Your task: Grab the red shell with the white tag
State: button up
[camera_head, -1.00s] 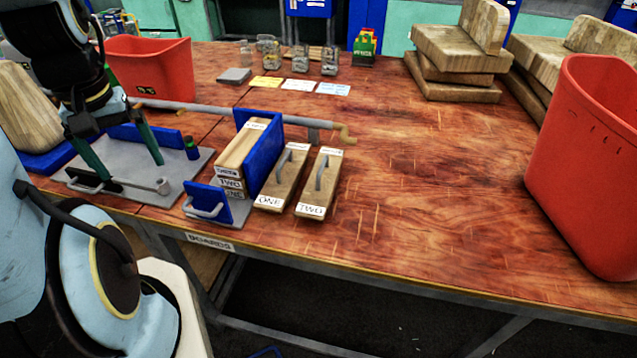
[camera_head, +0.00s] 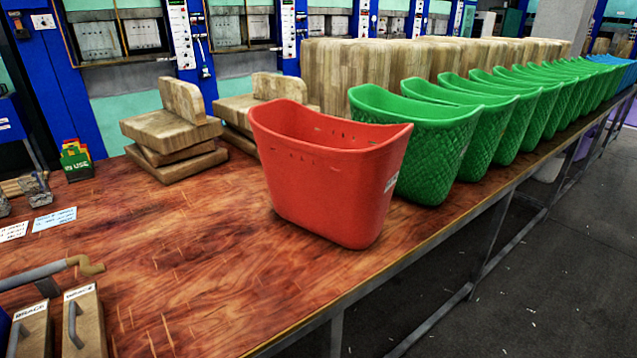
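A red shell (camera_head: 325,185), an open bin shape with a curved rim, stands upright on the wooden bench near its front edge. A small white tag (camera_head: 391,181) shows on its right side. A row of green shells (camera_head: 425,150) stands close behind and to the right of it. My gripper is out of view in the current head view, so its state does not show.
The wooden bench (camera_head: 190,250) is clear to the left of the red shell. Stacked wooden blocks (camera_head: 170,135) stand behind. Two handled boards (camera_head: 84,325) lie at lower left. Blue-framed presses line the back. Open floor (camera_head: 540,270) lies at right.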

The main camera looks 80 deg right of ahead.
aim_at(336, 188)
jog(key=k+l+z, duration=0.2)
jog(key=l, duration=0.15)
jog(key=k+l+z, duration=0.2)
jog(key=l, duration=0.15)
jog(key=l+z, duration=0.25)
jog(key=k+l+z, duration=0.2)
jog(key=l, duration=0.35)
jog(key=i, duration=0.1)
